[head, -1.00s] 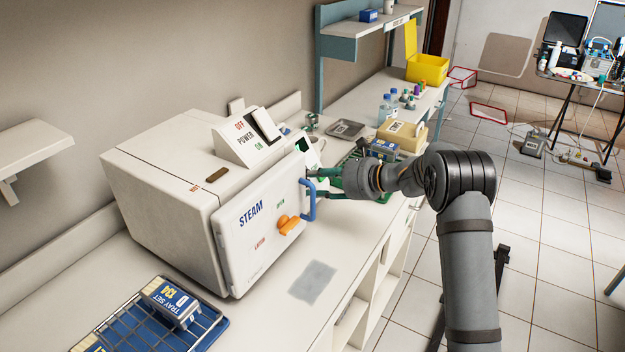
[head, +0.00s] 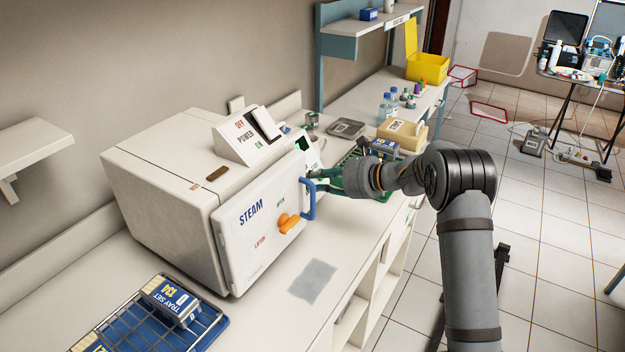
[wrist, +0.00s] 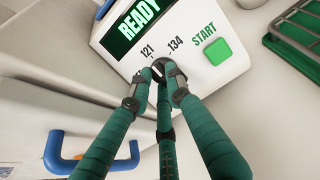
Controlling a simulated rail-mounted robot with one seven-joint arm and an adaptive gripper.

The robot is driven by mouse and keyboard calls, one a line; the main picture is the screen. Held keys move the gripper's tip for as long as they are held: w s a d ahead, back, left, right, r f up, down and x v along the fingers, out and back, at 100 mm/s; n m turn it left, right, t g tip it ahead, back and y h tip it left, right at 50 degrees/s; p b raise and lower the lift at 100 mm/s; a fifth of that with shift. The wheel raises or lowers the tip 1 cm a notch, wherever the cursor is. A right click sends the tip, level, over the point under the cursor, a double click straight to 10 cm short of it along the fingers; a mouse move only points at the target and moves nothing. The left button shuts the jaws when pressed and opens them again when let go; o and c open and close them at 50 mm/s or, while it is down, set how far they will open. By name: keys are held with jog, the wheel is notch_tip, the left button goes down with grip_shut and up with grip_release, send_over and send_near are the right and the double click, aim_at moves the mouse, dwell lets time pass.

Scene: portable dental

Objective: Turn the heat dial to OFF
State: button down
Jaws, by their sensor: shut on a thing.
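The heat dial (wrist: 158,64) is a small dark knob on the white control panel (wrist: 195,72) of the steam sterilizer (head: 170,180). In the wrist view it sits below the labels 121 and 134, and the fingers partly cover it. My gripper (wrist: 159,75) is shut on the dial, with green fingers on either side of it. No OFF mark of the dial can be read; the fingers hide the area below the knob. In the head view my gripper (head: 312,181) is beside the sterilizer's right side, and the dial is hidden.
The green START button (wrist: 217,52) and READY display (wrist: 138,22) are close to the dial. The blue door handle (head: 309,199) and orange latch (head: 288,223) are near my gripper. A green rack (wrist: 299,36) stands to the right.

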jog(key=shift+f+b, duration=0.1)
jog(key=shift+b, duration=0.25)
jog(key=shift+w+d+f+n+g+b, duration=0.1)
jog(key=shift+n+g+b, duration=0.35)
jog(key=shift+n+b, duration=2.2)
jog(key=shift+w+d+n+g+b, duration=0.1)
jog(key=shift+n+g+b, duration=0.35)
jog(key=shift+n+b, duration=2.2)
jog(key=shift+n+p, duration=1)
jog(key=shift+n, duration=0.2)
jog(key=c, duration=1.6)
grip_release()
jog(key=shift+c, duration=0.2)
